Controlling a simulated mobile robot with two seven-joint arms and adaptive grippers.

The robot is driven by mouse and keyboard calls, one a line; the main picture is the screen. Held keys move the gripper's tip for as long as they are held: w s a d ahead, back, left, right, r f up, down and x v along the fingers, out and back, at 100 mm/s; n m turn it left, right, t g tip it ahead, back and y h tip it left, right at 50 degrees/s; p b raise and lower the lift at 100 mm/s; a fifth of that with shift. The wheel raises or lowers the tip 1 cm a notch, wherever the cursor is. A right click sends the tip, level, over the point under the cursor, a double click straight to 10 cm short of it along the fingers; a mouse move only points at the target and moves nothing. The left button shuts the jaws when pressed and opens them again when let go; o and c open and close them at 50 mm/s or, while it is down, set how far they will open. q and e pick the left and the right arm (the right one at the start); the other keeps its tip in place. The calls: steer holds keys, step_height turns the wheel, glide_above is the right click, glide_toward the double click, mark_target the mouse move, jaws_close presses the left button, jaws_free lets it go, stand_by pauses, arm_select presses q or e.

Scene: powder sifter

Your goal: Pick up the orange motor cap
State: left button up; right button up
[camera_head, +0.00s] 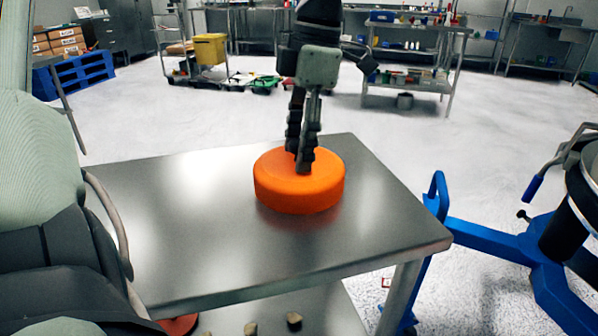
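The orange motor cap (275,192) is a thick round disc lying flat on the metal table (200,240), right of the table's middle. My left gripper (299,160) points down from above, with its dark fingers over the top of the cap. One fingertip appears nearer to me and lower than the other. The fingertips overlap the cap's top face in the picture; whether they touch it, and how far apart they are, is not clear. Any grip feature between the fingers is hidden. My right gripper is not in view.
A blue wheeled frame (490,232) stands right of the table, beside dark round equipment (582,190). A large pale and dark object (40,190) fills the left edge. Small blocks (294,320) lie on the lower shelf. The tabletop left of the cap is clear.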

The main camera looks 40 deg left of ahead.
arm_select(q)
jaws_close()
steer(key=shift+r, duration=0.1)
stand_by(0.3)
